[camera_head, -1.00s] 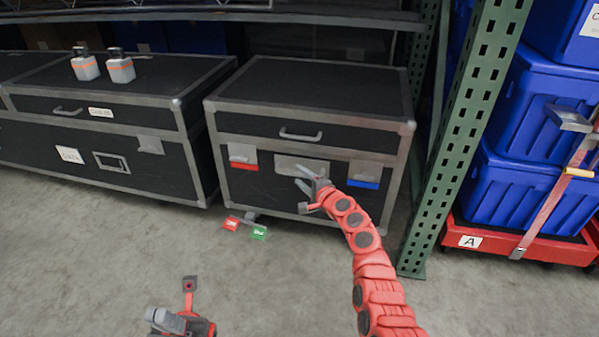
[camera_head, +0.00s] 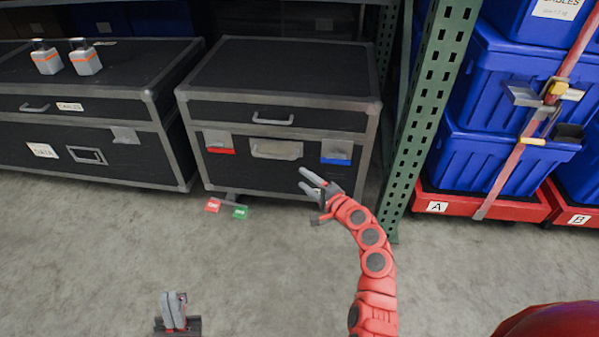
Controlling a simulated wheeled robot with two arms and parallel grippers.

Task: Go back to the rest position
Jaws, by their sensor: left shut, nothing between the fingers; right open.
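My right gripper (camera_head: 308,183) is at the end of the red arm in the middle of the head view. Its fingers are spread and empty, in front of the lower front of the black case (camera_head: 281,85). My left gripper (camera_head: 173,300) shows at the bottom edge, left of centre, over bare floor. Its grey fingers are together with nothing between them. Most of the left arm is out of view.
A longer black case (camera_head: 90,120) with two grey-orange bottles stands left. A green rack post (camera_head: 425,110) and blue totes (camera_head: 500,95) strapped on a red dolly (camera_head: 460,207) stand right. Red (camera_head: 213,205) and green (camera_head: 240,212) tags lie by the case. The front floor is clear.

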